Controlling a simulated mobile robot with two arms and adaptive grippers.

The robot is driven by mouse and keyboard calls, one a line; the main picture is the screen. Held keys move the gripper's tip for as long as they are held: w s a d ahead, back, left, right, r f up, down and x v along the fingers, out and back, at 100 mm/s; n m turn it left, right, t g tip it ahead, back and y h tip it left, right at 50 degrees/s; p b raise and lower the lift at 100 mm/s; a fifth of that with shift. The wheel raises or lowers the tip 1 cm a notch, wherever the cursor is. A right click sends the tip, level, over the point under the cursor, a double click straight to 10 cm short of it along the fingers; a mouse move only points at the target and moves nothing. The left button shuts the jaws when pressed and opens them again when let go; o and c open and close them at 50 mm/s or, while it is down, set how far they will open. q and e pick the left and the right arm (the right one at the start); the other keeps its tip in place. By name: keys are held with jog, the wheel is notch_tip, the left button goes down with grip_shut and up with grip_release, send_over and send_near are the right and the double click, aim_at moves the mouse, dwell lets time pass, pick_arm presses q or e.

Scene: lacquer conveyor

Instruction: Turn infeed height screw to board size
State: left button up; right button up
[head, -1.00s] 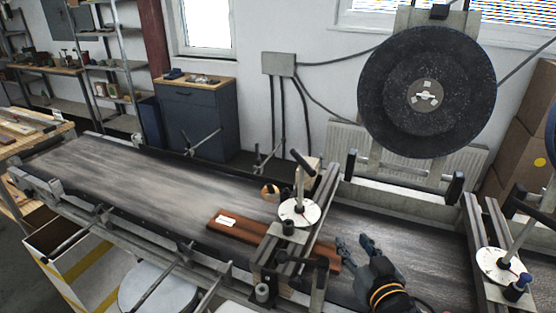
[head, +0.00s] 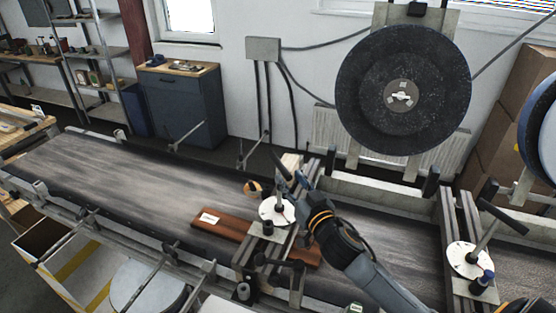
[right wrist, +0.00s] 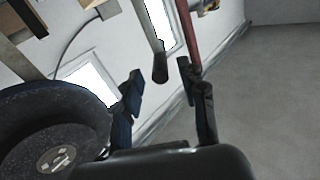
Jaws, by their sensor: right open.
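The infeed height screw stands on a bracket over the conveyor in the head view, with a white dial (head: 270,217) and a crank with a dark handle (head: 281,172) above it. A red-brown board (head: 222,226) with a white label lies on the belt, partly under the bracket. My right gripper (head: 300,182) is open beside the top of the crank, just right of its handle. In the right wrist view, the dark end of a handle (right wrist: 160,70) shows between the two spread fingertips; contact cannot be told. My left gripper is out of view.
A second screw with a white dial (head: 468,259) stands on another bracket at the right. A large dark disc (head: 365,100) rises behind the conveyor. The belt (head: 110,180) is clear at the left.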

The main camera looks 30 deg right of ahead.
aim_at(282, 165)
jog(key=w+p, duration=0.1)
jog(key=w, duration=0.5)
jog(key=shift+d+r+p, duration=0.1)
jog(key=shift+d+p, duration=0.1)
jog(key=shift+p, duration=0.2)
jog(key=shift+w, duration=0.75)
grip_shut()
